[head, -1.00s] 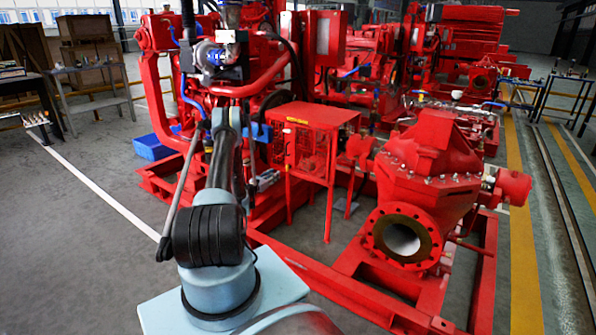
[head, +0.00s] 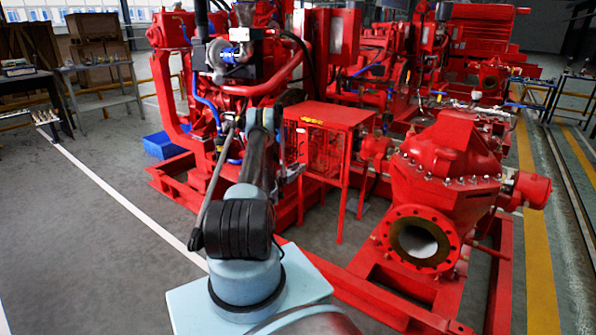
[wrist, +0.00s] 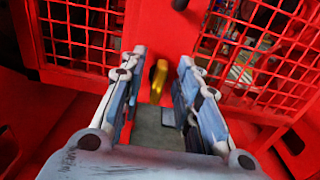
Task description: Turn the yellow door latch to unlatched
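A small yellow latch (wrist: 158,79) shows in the wrist view, against the red frame strip between two mesh door panels. My gripper (wrist: 162,58) is open, with its two fingers on either side of the latch as seen in the picture. I cannot tell the depth gap between the fingertips and the latch, and I see no clear contact. In the head view the red mesh-sided cabinet (head: 322,150) stands right of my arm. The latch is not discernible there.
Red mesh panels (wrist: 80,35) and (wrist: 262,60) flank the latch. A red pump (head: 445,165) with a round flange stands right of the cabinet. A red engine (head: 255,75) is behind my arm. Open grey floor (head: 90,225) lies to the left.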

